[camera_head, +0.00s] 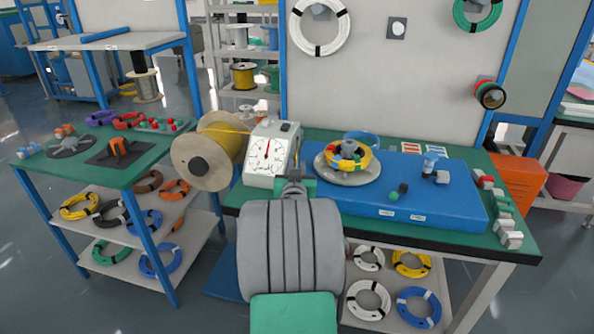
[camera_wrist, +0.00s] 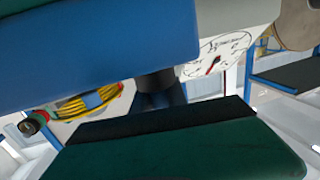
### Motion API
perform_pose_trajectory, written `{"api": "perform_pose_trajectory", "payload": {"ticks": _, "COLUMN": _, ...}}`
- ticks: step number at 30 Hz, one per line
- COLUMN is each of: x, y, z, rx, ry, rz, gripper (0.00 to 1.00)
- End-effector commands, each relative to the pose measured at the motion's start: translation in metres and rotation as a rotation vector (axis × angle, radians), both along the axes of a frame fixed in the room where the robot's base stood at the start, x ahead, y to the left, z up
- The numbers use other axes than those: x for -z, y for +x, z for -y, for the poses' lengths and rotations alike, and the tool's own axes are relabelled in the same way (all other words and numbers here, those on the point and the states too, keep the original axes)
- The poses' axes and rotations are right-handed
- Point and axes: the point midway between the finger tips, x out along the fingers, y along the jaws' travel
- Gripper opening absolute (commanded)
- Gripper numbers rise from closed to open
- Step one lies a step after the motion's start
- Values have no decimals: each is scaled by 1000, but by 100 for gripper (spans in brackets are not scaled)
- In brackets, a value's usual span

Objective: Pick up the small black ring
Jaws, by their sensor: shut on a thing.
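My gripper (camera_head: 296,182) shows in the head view beyond my grey arm, at the left end of the blue platform (camera_head: 450,210) and just below the dial scale (camera_head: 268,160). My arm partly hides it. In the wrist view, which is upside down, a green finger with a black pad (camera_wrist: 165,125) fills the bottom. A dark round piece (camera_wrist: 157,80) shows at the middle, just above that pad; I cannot tell that it is a ring. In the head view a small black piece (camera_head: 403,187) lies on the platform beside a small green one (camera_head: 393,196).
A turntable (camera_head: 330,174) with a yellow coil (camera_head: 347,155) stands on the platform. A large cable spool (camera_head: 200,160) is left of the scale. Red, green and white blocks (camera_head: 505,220) line the right table edge. The platform's front right is clear.

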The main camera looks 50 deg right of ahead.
Motion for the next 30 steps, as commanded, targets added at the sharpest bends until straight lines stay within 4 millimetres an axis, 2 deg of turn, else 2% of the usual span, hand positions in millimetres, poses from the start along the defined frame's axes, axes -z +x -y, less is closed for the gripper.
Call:
{"api": "perform_pose_trajectory", "payload": {"ticks": 12, "x": 6, "y": 0, "z": 0, "rx": 0, "ry": -4, "rz": 3, "gripper": 0}}
{"api": "perform_pose_trajectory", "payload": {"ticks": 13, "x": 5, "y": 0, "z": 0, "rx": 0, "ry": -3, "rz": 2, "gripper": 20}}
{"api": "perform_pose_trajectory", "payload": {"ticks": 20, "x": 4, "y": 0, "z": 0, "rx": 0, "ry": -3, "rz": 2, "gripper": 39}}
{"api": "perform_pose_trajectory", "payload": {"ticks": 30, "x": 1, "y": 0, "z": 0, "rx": 0, "ry": -2, "rz": 2, "gripper": 40}}
